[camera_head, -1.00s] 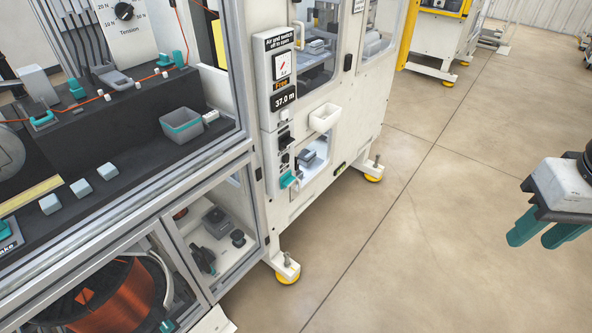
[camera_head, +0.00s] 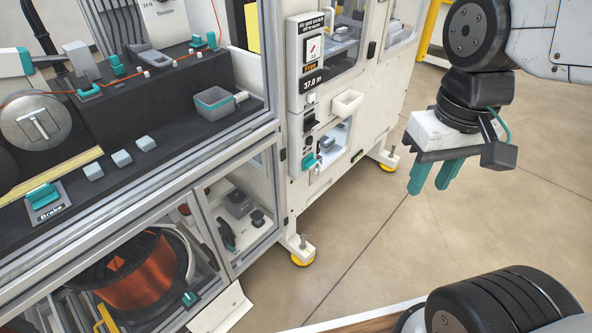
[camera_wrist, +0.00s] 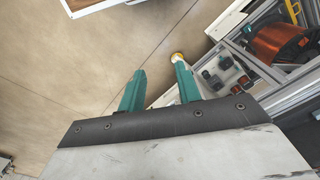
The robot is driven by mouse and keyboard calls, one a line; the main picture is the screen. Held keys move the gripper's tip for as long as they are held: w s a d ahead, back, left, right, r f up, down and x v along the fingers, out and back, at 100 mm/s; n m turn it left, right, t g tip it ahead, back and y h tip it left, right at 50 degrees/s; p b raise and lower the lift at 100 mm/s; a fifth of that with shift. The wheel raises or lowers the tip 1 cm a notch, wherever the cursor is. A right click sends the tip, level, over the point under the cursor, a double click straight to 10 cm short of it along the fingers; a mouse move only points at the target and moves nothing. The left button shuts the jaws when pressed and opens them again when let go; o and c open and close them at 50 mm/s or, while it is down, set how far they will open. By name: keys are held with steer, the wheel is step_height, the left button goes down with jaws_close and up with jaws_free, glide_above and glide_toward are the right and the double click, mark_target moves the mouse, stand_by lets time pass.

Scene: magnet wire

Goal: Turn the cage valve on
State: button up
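My gripper (camera_head: 428,190) hangs over open floor at the right of the head view, with its two teal fingers apart and nothing between them. Both fingers also show in the wrist view (camera_wrist: 158,72), with a gap between them. I cannot tell for sure which part is the cage valve. A small teal handle (camera_head: 308,160) sits low on the narrow control panel (camera_head: 294,60) of the white cabinet. It is well left of my gripper, not touched. Whether it is on or off is too small to tell.
The framed machine has a grey bin (camera_head: 215,104), a brake lever (camera_head: 43,197) and a copper spool (camera_head: 140,275) below. A white tray (camera_head: 347,103) juts from the cabinet. Yellow-ringed feet (camera_head: 303,258) stand on the floor. Tan floor (camera_head: 370,245) is clear between cabinet and gripper.

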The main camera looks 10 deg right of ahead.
steer(key=w+d+f+g, duration=0.1)
steer(key=w+f+g, duration=0.1)
steer(key=w+f, duration=0.6)
steer(key=n+t+y, duration=0.5)
steer(key=n+t, duration=1.4)
steer(key=n, duration=0.2)
glide_toward(311, 164)
steer(key=w, duration=0.2)
steer(key=x, duration=0.7)
steer(key=shift+f+h, duration=0.35)
steer(key=shift+h, duration=0.05)
